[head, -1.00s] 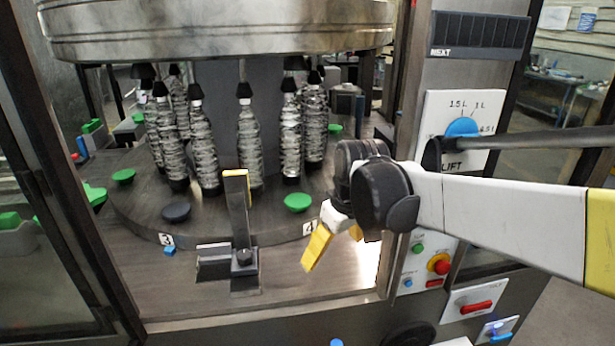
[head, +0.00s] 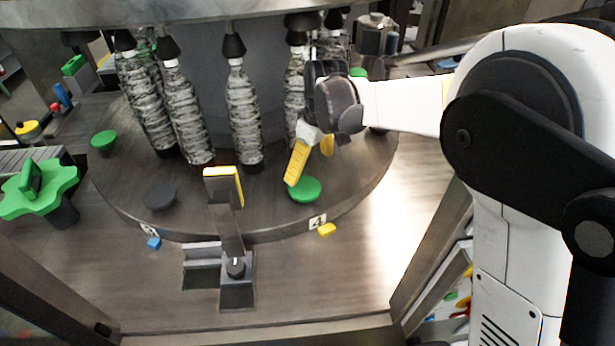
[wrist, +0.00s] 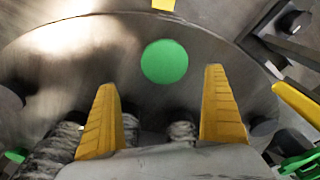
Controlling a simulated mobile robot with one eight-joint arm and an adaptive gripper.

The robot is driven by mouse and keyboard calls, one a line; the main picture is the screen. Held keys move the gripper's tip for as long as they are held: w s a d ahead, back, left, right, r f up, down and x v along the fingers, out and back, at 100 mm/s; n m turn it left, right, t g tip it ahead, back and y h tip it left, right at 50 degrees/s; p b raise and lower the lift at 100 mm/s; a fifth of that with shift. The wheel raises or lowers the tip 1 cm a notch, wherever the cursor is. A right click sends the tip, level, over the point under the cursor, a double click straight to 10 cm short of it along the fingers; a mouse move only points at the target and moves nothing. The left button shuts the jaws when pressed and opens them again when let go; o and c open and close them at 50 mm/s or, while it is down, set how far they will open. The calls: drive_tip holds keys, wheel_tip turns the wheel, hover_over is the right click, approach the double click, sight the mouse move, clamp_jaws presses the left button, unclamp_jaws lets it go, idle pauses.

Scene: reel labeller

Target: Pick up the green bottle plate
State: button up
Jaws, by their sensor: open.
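A round green bottle plate (head: 305,189) sits on the turntable near its front rim, by the label 4. It carries no bottle. In the wrist view the same green plate (wrist: 165,61) lies just beyond and between the fingertips. My gripper (head: 309,164) is open and empty, close above the plate and pointing down at it. Its two yellow fingers (wrist: 160,82) show apart in the wrist view, with no contact on the plate visible.
Several clear bottles (head: 244,115) hang under black heads behind the plate. A dark upright with a yellow edge (head: 225,205) stands left of it. A yellow block (head: 327,229) and blue block (head: 154,243) lie before the turntable (head: 265,228). Another green plate (head: 104,141) is at left.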

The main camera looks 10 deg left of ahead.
sight(305, 187)
drive_tip(key=f, duration=0.3)
drive_tip(key=a+f, duration=0.1)
drive_tip(key=f, duration=0.2)
drive_tip(key=f+b, duration=0.1)
drive_tip(key=f, duration=0.2)
drive_tip(key=shift+s+a+f, duration=0.1)
drive_tip(key=shift+a+f, duration=0.1)
drive_tip(key=shift+f, duration=0.1)
drive_tip(key=c, duration=1.4)
